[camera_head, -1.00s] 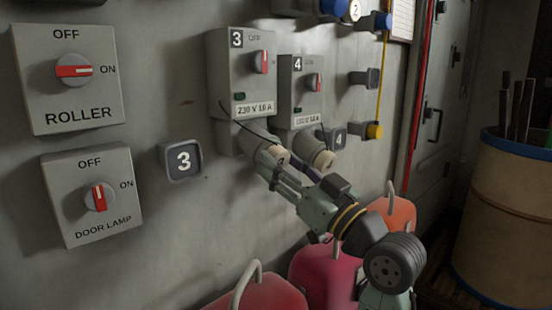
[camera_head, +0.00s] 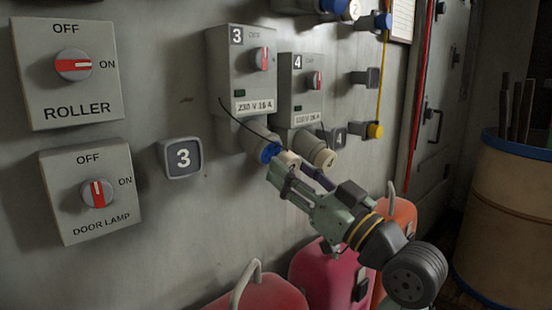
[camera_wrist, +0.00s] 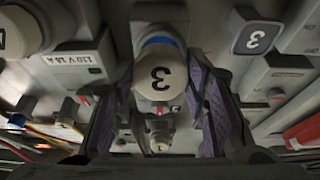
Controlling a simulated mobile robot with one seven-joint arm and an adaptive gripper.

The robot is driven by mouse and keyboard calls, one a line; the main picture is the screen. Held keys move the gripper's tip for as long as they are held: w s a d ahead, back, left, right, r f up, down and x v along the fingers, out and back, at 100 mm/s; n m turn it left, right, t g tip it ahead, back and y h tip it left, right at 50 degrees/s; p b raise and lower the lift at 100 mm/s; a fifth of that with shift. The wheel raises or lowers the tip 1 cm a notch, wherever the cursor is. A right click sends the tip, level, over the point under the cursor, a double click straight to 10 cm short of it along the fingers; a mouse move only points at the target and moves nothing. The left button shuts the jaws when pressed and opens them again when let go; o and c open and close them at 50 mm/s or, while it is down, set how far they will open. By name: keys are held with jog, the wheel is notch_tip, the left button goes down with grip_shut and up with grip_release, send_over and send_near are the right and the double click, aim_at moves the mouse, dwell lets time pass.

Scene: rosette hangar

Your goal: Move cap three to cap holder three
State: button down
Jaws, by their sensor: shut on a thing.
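Cap three (camera_head: 289,162) is a cream round cap, with its "3" upside down in the wrist view (camera_wrist: 161,78). My gripper (camera_head: 291,168) is shut on it, with purple-padded fingers on both sides of it in the wrist view. Cap holder three (camera_head: 181,158) is a dark square marked "3" on the wall, left of the socket. It also shows in the wrist view (camera_wrist: 256,38) and looks empty.
Switch box 4 (camera_head: 301,88) has a capped socket (camera_head: 322,152) close to the right of my gripper. A thin dark cord (camera_head: 243,125) hangs by socket 3. Red canisters (camera_head: 262,291) stand below. The wall around cap holder three is clear.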

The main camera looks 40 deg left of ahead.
jog(key=shift+b+v, duration=0.55)
jog(key=shift+v, duration=1)
